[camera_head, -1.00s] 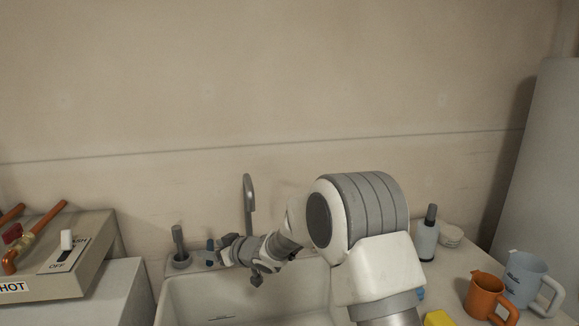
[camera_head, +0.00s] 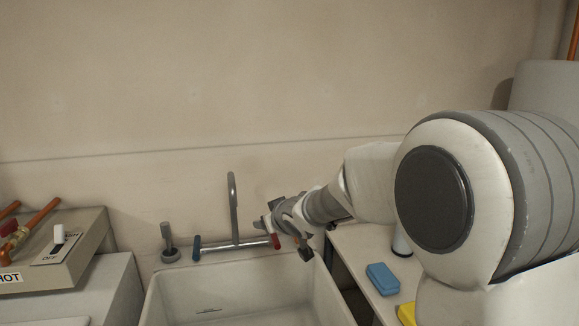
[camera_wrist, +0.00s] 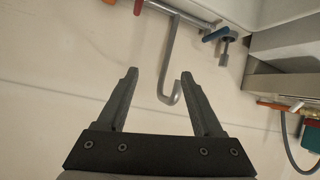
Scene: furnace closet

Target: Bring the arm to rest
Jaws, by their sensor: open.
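My gripper (camera_head: 281,238) is at the back of the sink, near the red end of the faucet in the head view. My arm reaches in from the right and fills much of that side. In the wrist view my gripper (camera_wrist: 158,75) has its two dark fingers spread apart with nothing held between them. The grey faucet spout (camera_wrist: 171,60) appears behind the fingers, upside down. I cannot tell whether the gripper touches the faucet.
The white sink (camera_head: 150,303) looks empty. The faucet (camera_head: 233,205) has blue and red ends. A plunger-like grey object (camera_head: 169,243) stands left of it. A blue block (camera_head: 382,279) and yellow sponge (camera_head: 406,314) lie right. A switch box (camera_head: 60,250) is left.

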